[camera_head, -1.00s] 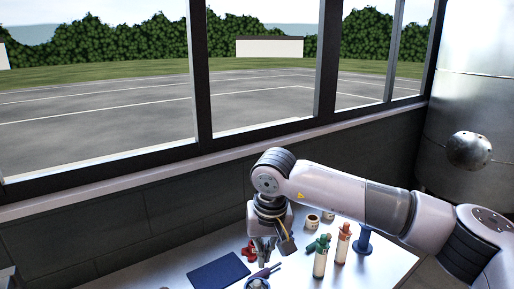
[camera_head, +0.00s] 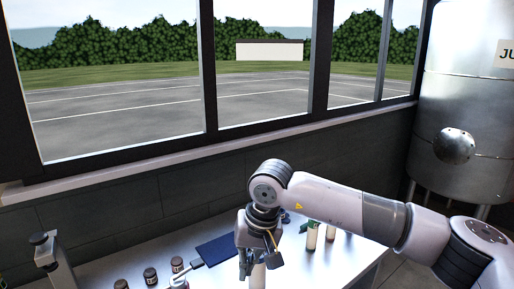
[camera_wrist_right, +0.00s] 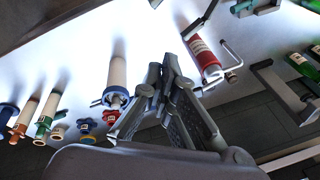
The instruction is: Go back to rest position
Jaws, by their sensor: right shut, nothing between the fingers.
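My right gripper (camera_head: 246,264) hangs over the table (camera_head: 350,262) in the head view, fingers pointing down. In the right wrist view its dark fingers (camera_wrist_right: 166,78) are shut together with nothing between them. A pale cylinder with a blue collar (camera_wrist_right: 117,75) is left of the fingers there, and a red-labelled cylinder with a wire handle (camera_wrist_right: 203,50) is right of them. Both look apart from the fingertips, though depth is hard to tell. In the head view a white bottle stands partly hidden beside the gripper. My left gripper is not in view.
A dark blue mat (camera_head: 222,249) lies left of my right gripper. Several small jars (camera_head: 150,276) and a metal stand (camera_head: 46,248) are further left. Bottles (camera_head: 312,237) stand to the right. The window wall is behind; a steel tank (camera_head: 462,100) stands at right.

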